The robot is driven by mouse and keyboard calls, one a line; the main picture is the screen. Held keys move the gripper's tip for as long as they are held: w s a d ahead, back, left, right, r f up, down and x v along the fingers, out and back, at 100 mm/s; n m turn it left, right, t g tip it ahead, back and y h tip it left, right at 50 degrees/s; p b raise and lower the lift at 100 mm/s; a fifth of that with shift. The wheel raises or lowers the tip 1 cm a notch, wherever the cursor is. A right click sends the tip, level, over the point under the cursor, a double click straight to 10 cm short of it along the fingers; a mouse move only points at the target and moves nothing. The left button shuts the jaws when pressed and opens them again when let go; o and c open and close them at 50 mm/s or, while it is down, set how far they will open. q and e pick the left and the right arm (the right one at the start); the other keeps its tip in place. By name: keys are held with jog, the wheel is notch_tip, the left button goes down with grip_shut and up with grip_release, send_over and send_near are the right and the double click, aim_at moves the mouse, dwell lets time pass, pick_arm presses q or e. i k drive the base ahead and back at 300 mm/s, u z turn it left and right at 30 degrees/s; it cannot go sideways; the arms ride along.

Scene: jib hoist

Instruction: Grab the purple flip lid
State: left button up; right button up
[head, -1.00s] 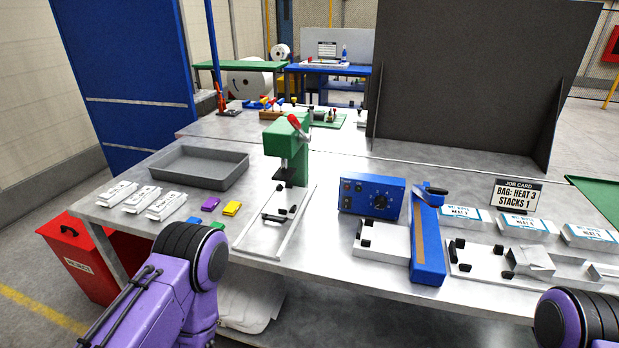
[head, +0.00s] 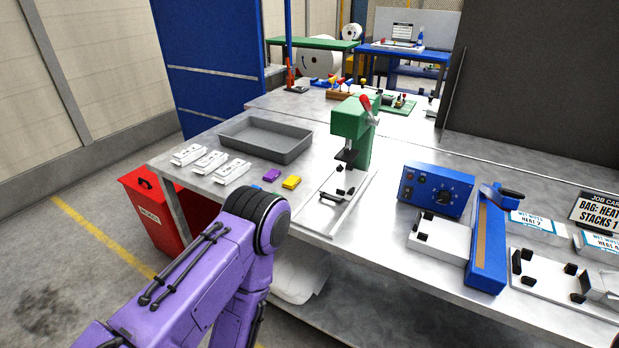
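The purple flip lid (head: 272,175) is a small flat piece lying on the grey metal bench. It is left of the yellow lid (head: 291,182) and in front of the grey tray. A blue lid (head: 256,187) lies nearer, partly behind my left arm. My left arm comes up from the bottom left in purple, its bent joint in front of the bench edge. Its gripper is not visible. My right gripper is not visible either.
A grey tray (head: 266,139) stands behind the lids. White packs (head: 210,161) lie to the left. A green press (head: 353,131) with a red handle and a blue control box (head: 437,190) stand to the right. A red bin (head: 152,212) is beside the bench.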

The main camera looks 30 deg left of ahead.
aim_at(272, 174)
jog(key=k, duration=0.65)
jog(key=u, duration=0.6)
jog(key=i, duration=0.55)
jog(key=u, duration=0.95)
jog(key=i, duration=0.9)
jog(key=z, duration=0.1)
